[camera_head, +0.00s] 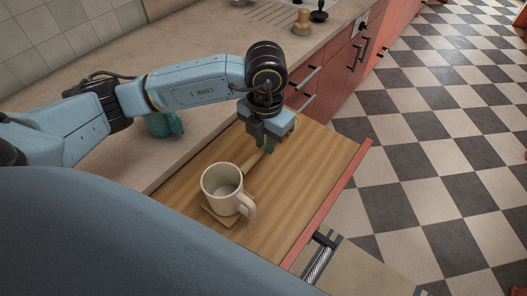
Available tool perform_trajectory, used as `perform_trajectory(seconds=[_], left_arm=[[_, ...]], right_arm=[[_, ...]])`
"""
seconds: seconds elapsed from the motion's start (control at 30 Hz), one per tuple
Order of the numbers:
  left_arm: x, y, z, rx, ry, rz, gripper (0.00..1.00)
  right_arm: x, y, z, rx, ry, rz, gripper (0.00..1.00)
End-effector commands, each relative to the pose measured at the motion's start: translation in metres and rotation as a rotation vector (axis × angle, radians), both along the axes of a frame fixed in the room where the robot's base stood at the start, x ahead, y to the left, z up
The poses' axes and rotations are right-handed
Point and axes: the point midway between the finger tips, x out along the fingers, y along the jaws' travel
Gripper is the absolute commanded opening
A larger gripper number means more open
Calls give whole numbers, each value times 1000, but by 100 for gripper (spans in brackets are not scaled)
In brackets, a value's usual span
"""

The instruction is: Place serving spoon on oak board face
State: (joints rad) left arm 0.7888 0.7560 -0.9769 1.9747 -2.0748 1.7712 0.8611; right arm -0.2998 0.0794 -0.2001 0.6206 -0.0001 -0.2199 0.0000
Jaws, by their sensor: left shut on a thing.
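The oak board face (305,175) is a wooden surface with a red front edge, jutting out from below the counter. My left gripper (265,149) points down over its back part and is shut on the wooden serving spoon (252,163). The spoon slants from the fingers down towards the mug; its lower end is hidden behind the mug. I cannot tell whether the spoon touches the board. My right gripper is not in view.
A cream mug (222,189) stands on a small wooden square (218,217) on the board, close to the spoon. A teal object (164,124) sits on the counter (150,150) behind. The board's right part is clear. Red drawers (336,82) stand beyond.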

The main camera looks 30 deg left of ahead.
Motion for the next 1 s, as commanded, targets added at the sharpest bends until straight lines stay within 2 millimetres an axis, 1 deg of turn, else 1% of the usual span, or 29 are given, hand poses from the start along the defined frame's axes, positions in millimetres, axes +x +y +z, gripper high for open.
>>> perform_trajectory(seconds=[0.03,0.1,0.27,0.5,0.73,0.87,0.9,1.0], left_arm=[[-1,0,-8,-1,2,0,0],[0,0,-15,0,1,0,0],[0,-1,-25,-2,1,-2,0],[0,0,-57,-1,1,-1,0],[0,0,-57,-1,-1,-2,0],[0,0,-61,-1,-1,-2,0],[0,0,-61,0,-1,-2,20],[0,0,-60,0,-1,-2,33]], right_arm=[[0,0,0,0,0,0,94],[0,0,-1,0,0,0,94],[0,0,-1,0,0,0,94],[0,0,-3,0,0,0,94],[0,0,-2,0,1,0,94],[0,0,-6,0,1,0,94],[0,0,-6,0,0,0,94],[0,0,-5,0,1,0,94]])
